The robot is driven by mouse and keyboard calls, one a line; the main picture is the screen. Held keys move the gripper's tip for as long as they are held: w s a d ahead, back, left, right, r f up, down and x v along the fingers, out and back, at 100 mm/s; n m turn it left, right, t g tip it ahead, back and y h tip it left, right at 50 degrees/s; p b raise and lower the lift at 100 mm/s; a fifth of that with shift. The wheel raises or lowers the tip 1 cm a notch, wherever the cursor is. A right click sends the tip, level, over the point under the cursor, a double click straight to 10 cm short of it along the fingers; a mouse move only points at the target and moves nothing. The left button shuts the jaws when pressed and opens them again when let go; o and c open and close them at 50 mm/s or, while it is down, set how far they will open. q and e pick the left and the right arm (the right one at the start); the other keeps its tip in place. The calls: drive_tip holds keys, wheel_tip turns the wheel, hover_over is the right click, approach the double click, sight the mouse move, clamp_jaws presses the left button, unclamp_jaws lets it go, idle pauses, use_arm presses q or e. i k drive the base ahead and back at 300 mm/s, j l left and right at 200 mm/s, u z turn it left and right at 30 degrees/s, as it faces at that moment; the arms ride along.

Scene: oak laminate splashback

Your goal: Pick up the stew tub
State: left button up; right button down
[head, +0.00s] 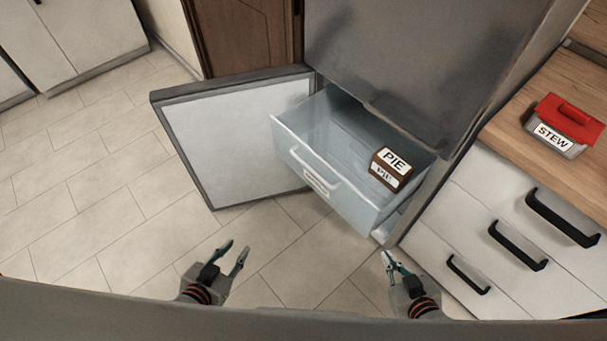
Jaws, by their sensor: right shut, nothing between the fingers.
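The stew tub (562,127) has a red lid with a raised handle and a white label reading STEW. It stands on the wooden counter at the right of the head view. My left gripper (239,254) is open and empty, low over the floor at the lower left of the middle. My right gripper (388,258) is shut and empty, below the open drawer's right corner. It is well to the left of the tub and nearer to me. Both grippers are apart from the tub.
A freezer drawer (326,189) is pulled out, with a brown PIE box (390,169) in its right part. The freezer door (240,135) stands open to the left. White cabinet drawers with black handles (518,246) are under the counter (520,100). The tiled floor (90,220) is clear at left.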

sight(560, 143)
drive_tip(key=z, duration=1.5)
drive_tip(key=l, duration=0.6)
drive_tip(key=i+u, duration=0.05)
drive_tip(key=i, duration=0.05)
